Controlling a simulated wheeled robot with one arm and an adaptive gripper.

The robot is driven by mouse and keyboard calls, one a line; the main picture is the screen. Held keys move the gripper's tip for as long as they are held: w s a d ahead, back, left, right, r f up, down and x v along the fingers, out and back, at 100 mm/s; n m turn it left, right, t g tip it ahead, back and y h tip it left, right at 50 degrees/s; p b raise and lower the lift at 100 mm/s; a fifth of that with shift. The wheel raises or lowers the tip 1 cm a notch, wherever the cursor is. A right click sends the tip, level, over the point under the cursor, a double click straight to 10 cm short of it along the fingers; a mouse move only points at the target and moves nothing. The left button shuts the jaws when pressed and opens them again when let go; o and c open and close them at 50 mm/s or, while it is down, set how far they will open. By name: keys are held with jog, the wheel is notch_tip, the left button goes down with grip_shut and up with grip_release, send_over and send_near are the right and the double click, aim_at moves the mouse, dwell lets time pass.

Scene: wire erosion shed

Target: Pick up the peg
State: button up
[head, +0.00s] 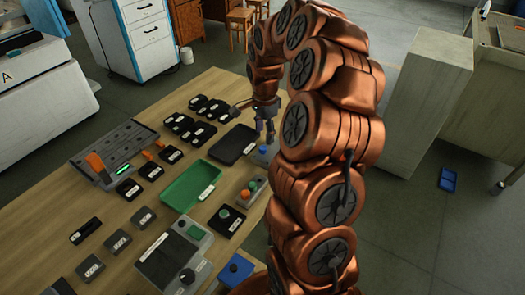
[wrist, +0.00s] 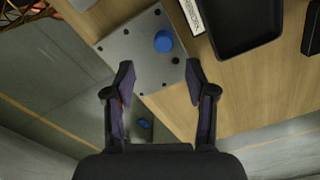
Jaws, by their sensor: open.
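A blue round peg (wrist: 163,41) stands on a grey plate with small dark holes (wrist: 118,45) in the wrist view. In the head view the blue peg (head: 263,149) shows small, just below my gripper (head: 265,128), at the right edge of the wooden table. My gripper (wrist: 160,76) is open and empty, its two fingers apart. I cannot tell the exact height of the fingers above the plate.
A black tray (head: 234,145) lies close beside the plate. A green tray (head: 180,189), several black labelled blocks and a grey rack (head: 121,142) cover the wooden table (head: 45,205). A small blue tray (head: 448,180) lies on the floor.

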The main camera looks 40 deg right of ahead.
aim_at(263, 148)
jog(key=shift+w+a+f+p, duration=0.15)
jog(key=shift+f+p, duration=0.35)
jog(key=shift+f, duration=1.2)
jog(key=shift+w+f+p, duration=0.1)
jog(key=shift+f+p, duration=0.4)
jog(key=shift+f, duration=1.15)
jog(key=c, duration=1)
